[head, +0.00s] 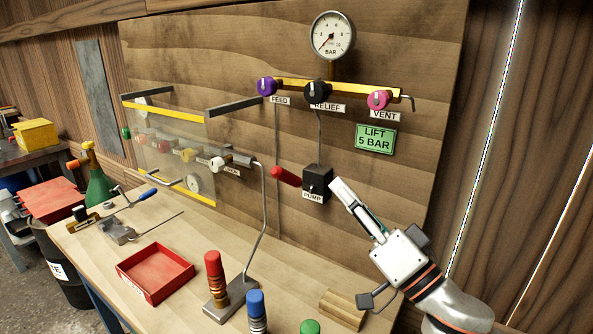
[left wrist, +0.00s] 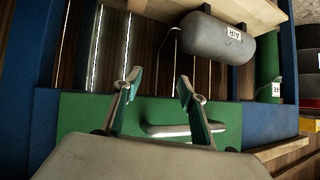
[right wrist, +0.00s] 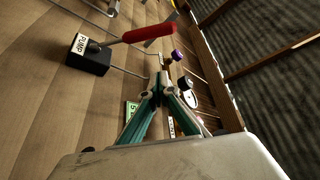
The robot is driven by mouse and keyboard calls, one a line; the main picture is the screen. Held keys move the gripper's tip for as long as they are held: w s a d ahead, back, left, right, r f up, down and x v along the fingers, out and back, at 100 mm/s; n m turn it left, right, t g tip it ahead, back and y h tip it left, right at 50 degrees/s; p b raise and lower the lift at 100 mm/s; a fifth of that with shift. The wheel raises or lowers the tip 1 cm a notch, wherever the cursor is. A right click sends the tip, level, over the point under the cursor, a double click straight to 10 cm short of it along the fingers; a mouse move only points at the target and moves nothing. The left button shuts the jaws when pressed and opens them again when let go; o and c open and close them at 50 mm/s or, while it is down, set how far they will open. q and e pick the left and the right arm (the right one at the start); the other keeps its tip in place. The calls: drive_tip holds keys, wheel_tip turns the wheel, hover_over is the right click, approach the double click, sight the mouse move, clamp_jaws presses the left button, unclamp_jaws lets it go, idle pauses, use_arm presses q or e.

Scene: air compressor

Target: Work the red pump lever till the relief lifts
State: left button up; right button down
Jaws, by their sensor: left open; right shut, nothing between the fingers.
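The black pump block (head: 318,185) is on the wooden panel, with its red lever (head: 286,176) sticking out to the left. Both also show in the right wrist view, the block (right wrist: 88,62) at upper left and the lever (right wrist: 150,33) at top middle. My right gripper (head: 338,186) is shut and empty. In the head view its tips appear just right of the block, apart from the lever. The black relief knob (head: 317,92) is above the pump. The gauge (head: 332,36) needle points to the lower left. My left gripper (left wrist: 158,82) is open and empty.
The purple feed knob (head: 266,86) and pink vent knob (head: 378,99) flank the relief knob. A green "LIFT 5 BAR" plate (head: 375,138) is below them. A bent metal rod (head: 264,210) rises from the bench. A grey air tank (left wrist: 215,38) is ahead of my left gripper.

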drive_tip(key=shift+s, duration=0.1)
wheel_tip(320, 180, up, 4)
drive_tip(key=p, duration=0.2)
hover_over(294, 180)
drive_tip(key=d, duration=0.4)
drive_tip(key=shift+s+a+f+b, duration=0.3)
drive_tip(key=shift+a+f, duration=0.4)
drive_tip(key=shift+f, duration=0.1)
drive_tip(key=shift+s+a+f+b, duration=0.25)
drive_tip(key=shift+s+a+f, duration=0.05)
drive_tip(key=shift+a+f, duration=0.4)
drive_tip(key=shift+f, duration=0.15)
